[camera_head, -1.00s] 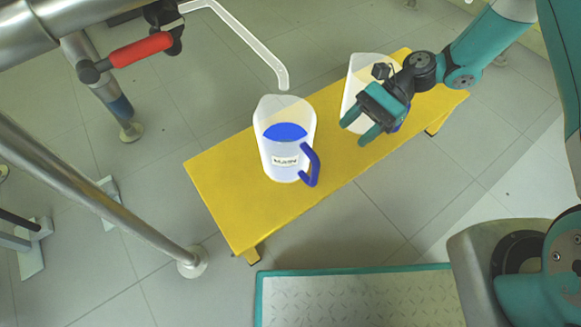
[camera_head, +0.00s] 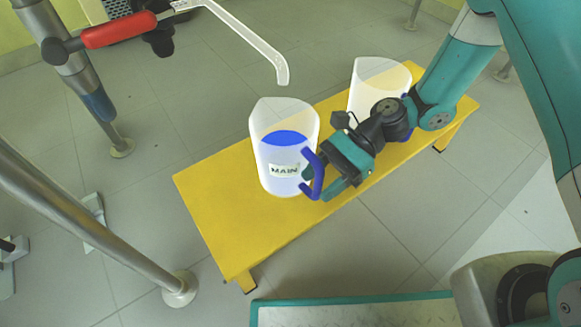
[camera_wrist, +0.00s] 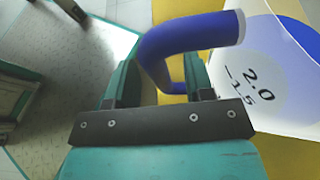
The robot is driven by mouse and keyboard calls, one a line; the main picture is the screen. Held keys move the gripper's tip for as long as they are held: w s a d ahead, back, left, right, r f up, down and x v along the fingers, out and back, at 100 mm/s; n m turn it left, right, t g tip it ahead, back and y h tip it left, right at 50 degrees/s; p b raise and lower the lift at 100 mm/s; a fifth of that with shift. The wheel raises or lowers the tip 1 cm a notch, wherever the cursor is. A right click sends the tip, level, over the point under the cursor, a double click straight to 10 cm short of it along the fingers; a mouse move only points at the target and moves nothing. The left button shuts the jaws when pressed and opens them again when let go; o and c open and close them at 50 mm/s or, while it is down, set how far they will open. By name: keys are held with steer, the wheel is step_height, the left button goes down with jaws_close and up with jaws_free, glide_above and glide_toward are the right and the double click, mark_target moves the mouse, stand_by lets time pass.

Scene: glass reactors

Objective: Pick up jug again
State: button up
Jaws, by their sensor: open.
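A translucent white jug (camera_head: 282,152) labelled MAIN stands upright on the yellow bench. It holds blue liquid and has a blue handle (camera_head: 316,174) on its right side. My gripper (camera_head: 322,180) is at the handle. In the wrist view my gripper (camera_wrist: 160,85) has its two fingers apart, with the blue handle (camera_wrist: 190,38) passing between and ahead of them. I cannot tell whether a finger touches the handle. The jug's wall with printed scale marks (camera_wrist: 262,90) is at the right of the wrist view.
A second translucent jug (camera_head: 376,82) stands farther back on the yellow bench (camera_head: 225,205), partly behind my arm. A metal rail (camera_head: 90,235) is at the left.

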steer(key=shift+s+a+f, duration=0.1)
steer(key=shift+s+a, duration=0.1)
steer(key=shift+a, duration=0.1)
steer(key=shift+c, duration=0.5)
jaws_close()
stand_by(0.7)
